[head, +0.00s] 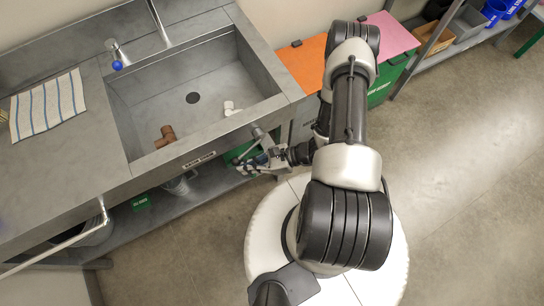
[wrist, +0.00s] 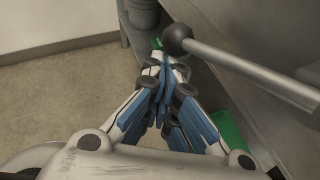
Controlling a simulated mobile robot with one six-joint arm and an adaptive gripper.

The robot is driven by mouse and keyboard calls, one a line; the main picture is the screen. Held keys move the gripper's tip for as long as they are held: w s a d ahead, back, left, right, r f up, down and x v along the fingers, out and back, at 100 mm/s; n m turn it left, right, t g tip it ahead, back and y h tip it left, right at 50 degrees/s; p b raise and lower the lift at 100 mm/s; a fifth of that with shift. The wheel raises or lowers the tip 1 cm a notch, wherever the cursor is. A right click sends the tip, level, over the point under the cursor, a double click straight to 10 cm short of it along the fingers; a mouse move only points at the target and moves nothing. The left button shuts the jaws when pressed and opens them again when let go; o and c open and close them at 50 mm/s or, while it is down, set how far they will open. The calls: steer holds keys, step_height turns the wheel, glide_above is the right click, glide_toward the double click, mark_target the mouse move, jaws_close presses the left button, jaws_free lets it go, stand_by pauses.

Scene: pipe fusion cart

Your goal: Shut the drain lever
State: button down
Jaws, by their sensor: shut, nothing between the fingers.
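The drain lever is a pale metal rod with a dark ball knob (wrist: 177,39) at its end. In the wrist view the rod (wrist: 245,72) runs from the knob down to the right. My gripper (wrist: 166,68) is shut and empty, its blue-padded fingers together. In that view its tips lie just below and left of the knob; I cannot tell if they touch it. In the head view my gripper (head: 243,166) is low at the front of the sink (head: 190,95), and I cannot make out the lever clearly there.
The sink's front panel (head: 200,159) carries a small label. A shelf (head: 160,210) with buckets runs under the counter. A white pipe (head: 60,246) slants at the left. Bins with orange (head: 303,62) and pink lids stand right of the sink. Open floor lies at right.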

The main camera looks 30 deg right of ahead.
steer(key=shift+a+r+p, duration=0.45)
steer(key=shift+a+r, duration=0.05)
steer(key=shift+r, duration=0.3)
steer(key=shift+a+r+p, duration=0.45)
steer(key=shift+a+r, duration=0.05)
steer(key=shift+r, duration=0.25)
